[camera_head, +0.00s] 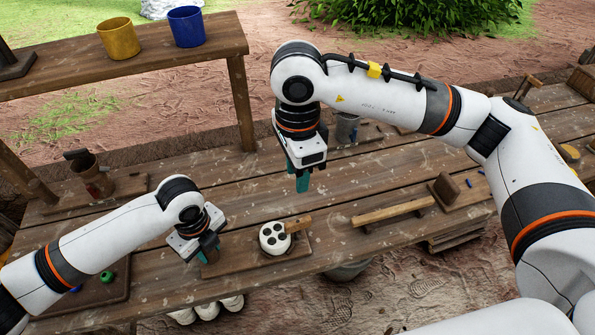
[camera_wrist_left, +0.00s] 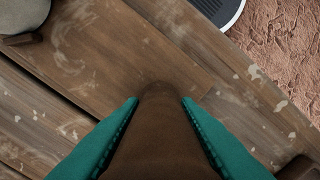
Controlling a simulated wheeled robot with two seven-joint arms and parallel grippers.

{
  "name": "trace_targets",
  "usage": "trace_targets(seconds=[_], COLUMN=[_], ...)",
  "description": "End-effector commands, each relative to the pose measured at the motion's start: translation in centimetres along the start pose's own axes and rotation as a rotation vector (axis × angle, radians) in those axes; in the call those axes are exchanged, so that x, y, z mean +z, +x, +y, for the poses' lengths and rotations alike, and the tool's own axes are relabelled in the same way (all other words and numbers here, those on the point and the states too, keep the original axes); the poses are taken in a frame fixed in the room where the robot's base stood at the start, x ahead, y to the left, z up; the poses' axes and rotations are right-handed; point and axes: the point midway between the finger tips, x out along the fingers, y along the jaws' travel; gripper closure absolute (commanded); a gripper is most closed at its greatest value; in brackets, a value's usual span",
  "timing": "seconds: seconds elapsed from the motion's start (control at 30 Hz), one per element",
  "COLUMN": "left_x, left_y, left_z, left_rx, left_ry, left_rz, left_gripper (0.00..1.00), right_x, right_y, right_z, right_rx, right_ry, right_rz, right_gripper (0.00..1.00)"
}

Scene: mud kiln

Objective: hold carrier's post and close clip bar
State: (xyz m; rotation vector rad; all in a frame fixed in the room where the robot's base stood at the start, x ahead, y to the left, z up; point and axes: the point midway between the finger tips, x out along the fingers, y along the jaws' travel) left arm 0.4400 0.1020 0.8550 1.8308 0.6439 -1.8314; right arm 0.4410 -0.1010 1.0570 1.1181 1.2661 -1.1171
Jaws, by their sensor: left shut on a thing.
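The carrier is a brown wooden board (camera_head: 254,262) near the front edge of the table, with a white round piece (camera_head: 265,245) with several dark holes on it. A light wooden bar (camera_head: 298,224), which looks like the clip bar, lies at the right side of the white piece; its exact angle is hard to tell. My left gripper (camera_head: 208,252) is at the board's left end, shut on the brown post (camera_wrist_left: 160,125), which stands between the teal fingers in the left wrist view. My right gripper (camera_head: 301,185) hangs above the table behind the carrier, apart from it; its finger gap is not clear.
A long wooden bar (camera_head: 392,211) and a small brown block (camera_head: 444,189) lie to the right. Yellow (camera_head: 119,40) and blue (camera_head: 186,28) pots stand on the back bench. Bare tabletop lies behind the carrier.

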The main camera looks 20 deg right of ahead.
Motion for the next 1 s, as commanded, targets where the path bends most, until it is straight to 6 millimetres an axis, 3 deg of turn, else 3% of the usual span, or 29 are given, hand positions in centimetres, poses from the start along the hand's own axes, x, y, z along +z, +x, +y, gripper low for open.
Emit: trace_targets(seconds=[0.03,0.17,0.53,0.67,1.0], left_x=[0.0,0.0,0.0,0.0,-0.1], left_y=[-0.1,-0.1,-0.7,-2.6,-9.6], left_z=[0.0,0.0,0.1,0.1,0.1], left_rx=[0.002,0.001,0.003,0.005,0.004], left_ry=[0.0,0.0,0.0,0.002,0.001], left_rz=[0.0,0.0,0.0,0.002,0.002], left_gripper=[0.67,0.46,0.46,0.46,0.46], right_x=[0.0,0.0,0.0,0.0,0.0], right_y=[0.0,0.0,0.0,0.0,0.1], right_z=[0.0,0.0,0.0,0.0,0.0], right_rx=[0.0,0.0,0.0,0.0,0.0], right_ry=[0.0,0.0,0.0,0.0,0.0], right_rz=[0.0,0.0,0.0,0.0,0.0], right_gripper=[0.65,0.65,0.65,0.65,0.65])
